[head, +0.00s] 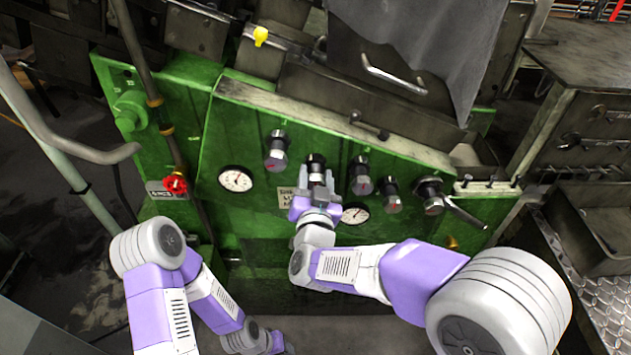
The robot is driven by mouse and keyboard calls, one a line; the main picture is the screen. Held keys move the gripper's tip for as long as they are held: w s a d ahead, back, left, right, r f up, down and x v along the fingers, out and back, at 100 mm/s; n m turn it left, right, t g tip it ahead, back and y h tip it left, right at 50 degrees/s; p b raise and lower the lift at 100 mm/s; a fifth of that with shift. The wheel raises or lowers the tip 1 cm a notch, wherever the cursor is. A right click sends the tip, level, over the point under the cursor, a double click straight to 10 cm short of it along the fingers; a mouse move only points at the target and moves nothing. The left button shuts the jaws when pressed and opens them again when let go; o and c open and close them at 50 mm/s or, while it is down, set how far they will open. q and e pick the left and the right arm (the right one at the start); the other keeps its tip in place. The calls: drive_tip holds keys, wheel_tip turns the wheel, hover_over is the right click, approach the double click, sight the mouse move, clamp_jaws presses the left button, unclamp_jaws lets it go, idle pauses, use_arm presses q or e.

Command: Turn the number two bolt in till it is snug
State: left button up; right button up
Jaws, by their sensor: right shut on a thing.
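A row of dark-tipped metal bolts or knobs runs along the green machine panel. The second from the left, which I take as the number two bolt (316,163), sticks out of the panel above a small label plate. My right gripper (317,184) is shut on its near end, fingers on either side, and hides part of it. The bolt's seating depth cannot be read from here.
Neighbouring bolts stand close by: one to the left (276,150), one to the right (360,175). A left gauge (235,179) and a right gauge (355,214) sit on the panel.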

drive_tip(key=shift+f, duration=0.25)
drive_tip(key=o, duration=1)
drive_tip(key=shift+r, duration=0.1)
drive_tip(key=shift+o, duration=0.2)
drive_tip(key=s, duration=0.7)
drive_tip(key=shift+s, duration=0.35)
drive_tip(key=d+f+n+g+b, duration=0.1)
drive_tip(key=d+f+g, duration=0.15)
drive_tip(key=f, duration=0.75)
drive_tip(key=w+d+f+g+y, duration=0.15)
drive_tip(key=f+g, duration=0.25)
drive_tip(key=f, duration=0.6)
drive_tip(key=d+f+n+g+b, duration=0.1)
drive_tip(key=d+f+g, duration=0.15)
drive_tip(key=f, duration=0.65)
drive_tip(key=s+d+f+m+g+y, duration=0.1)
drive_tip(key=s+f+g, duration=0.7)
drive_tip(key=s+f, duration=0.9)
drive_tip(key=shift+s+d+f+g+y, duration=0.2)
drive_tip(key=shift+d+g+y, duration=0.1)
drive_tip(key=shift+d+y, duration=0.7)
